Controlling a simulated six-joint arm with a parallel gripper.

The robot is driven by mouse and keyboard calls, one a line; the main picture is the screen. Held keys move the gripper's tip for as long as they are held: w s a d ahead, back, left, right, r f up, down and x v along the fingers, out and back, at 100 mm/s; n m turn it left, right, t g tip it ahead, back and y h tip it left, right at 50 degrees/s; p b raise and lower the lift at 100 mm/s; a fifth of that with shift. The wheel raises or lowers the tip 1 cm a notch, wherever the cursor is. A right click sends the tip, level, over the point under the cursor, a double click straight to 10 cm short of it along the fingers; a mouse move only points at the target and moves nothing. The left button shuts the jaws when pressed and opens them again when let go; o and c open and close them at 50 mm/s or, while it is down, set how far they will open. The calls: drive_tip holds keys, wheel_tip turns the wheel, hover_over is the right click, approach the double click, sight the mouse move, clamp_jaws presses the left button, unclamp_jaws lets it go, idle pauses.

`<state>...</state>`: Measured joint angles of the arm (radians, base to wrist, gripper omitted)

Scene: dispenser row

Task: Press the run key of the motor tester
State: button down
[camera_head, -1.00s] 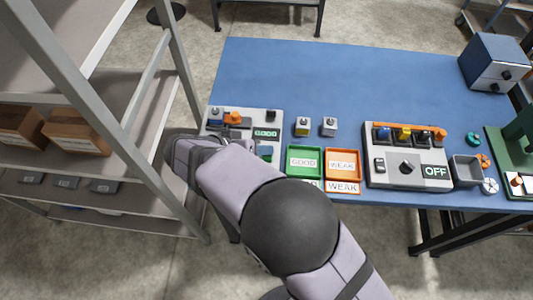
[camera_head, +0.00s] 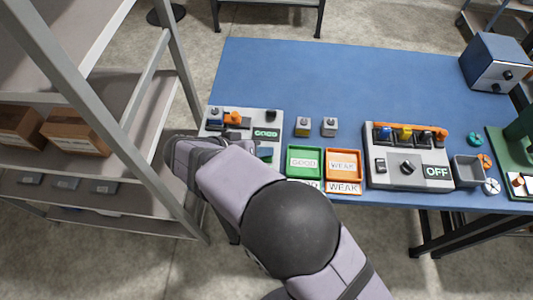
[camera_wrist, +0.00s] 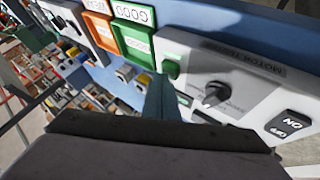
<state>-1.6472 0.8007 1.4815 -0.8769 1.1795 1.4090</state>
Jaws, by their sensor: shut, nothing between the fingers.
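The motor tester (camera_head: 218,121) is a light grey box at the left end of the blue table, partly hidden by my arm. Its display (camera_head: 265,134) shows GOOD in green. In the wrist view, the tester's face (camera_wrist: 250,88) has a black dial (camera_wrist: 216,94), an ON/OFF rocker (camera_wrist: 290,125) and a green key (camera_wrist: 172,68). My gripper (camera_wrist: 160,90) is shut and empty, its fingertips close to the green key. I cannot tell whether they touch it.
A green GOOD tray (camera_head: 304,149) and an orange WEAK tray (camera_head: 343,150) stand right of the tester. Two small motors (camera_head: 303,127) sit behind them. Another tester reading OFF (camera_head: 411,168) stands further right. A shelf rack (camera_head: 150,150) rises close left of my arm.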

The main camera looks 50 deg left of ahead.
sight(263, 158)
drive_tip(key=shift+f+b, duration=0.25)
drive_tip(key=shift+b, duration=0.05)
drive_tip(key=shift+r, duration=0.15)
idle(0.3)
drive_tip(key=shift+r+p, duration=0.4)
drive_tip(key=shift+r, duration=0.45)
drive_tip(key=shift+r, duration=0.1)
drive_tip(key=shift+r+p, duration=1.1)
drive_tip(key=shift+r, duration=1.85)
